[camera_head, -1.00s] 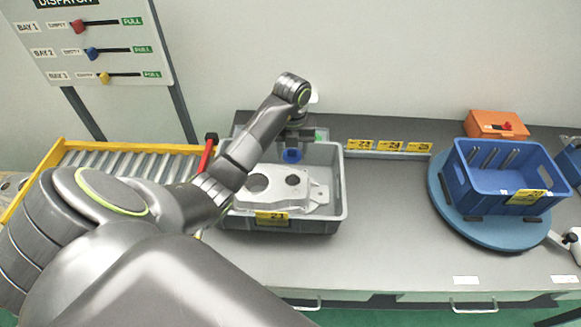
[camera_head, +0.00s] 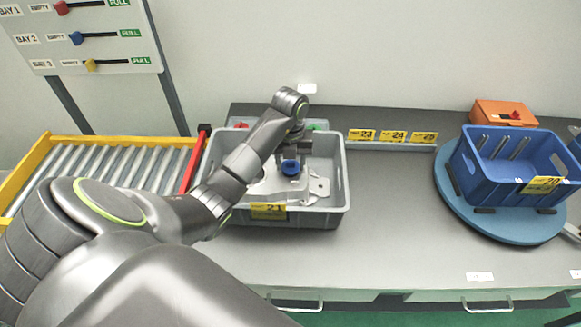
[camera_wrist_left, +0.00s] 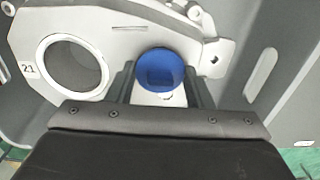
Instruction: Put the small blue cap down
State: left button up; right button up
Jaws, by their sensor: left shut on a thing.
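The small blue cap (camera_head: 290,168) is held in my left gripper (camera_head: 289,160), over the aluminium casting (camera_head: 318,186) in the grey bin. In the left wrist view the cap (camera_wrist_left: 160,70) sits between the two fingers of the left gripper (camera_wrist_left: 159,88), which is shut on it. The casting (camera_wrist_left: 112,30) lies below, with a large round hole to the left of the cap. Whether the cap touches the casting cannot be told. My arm hides part of the casting in the head view. My right gripper is not in view.
The grey bin (camera_head: 338,208) with tag 21 stands on the grey bench (camera_head: 390,230). A roller conveyor (camera_head: 120,165) with a yellow frame is at the left. A blue crate (camera_head: 490,183) stands on a round blue turntable (camera_head: 450,205) at the right. The bench between them is clear.

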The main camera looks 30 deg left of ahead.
pick_arm(q)
jog(key=shift+f, duration=0.45)
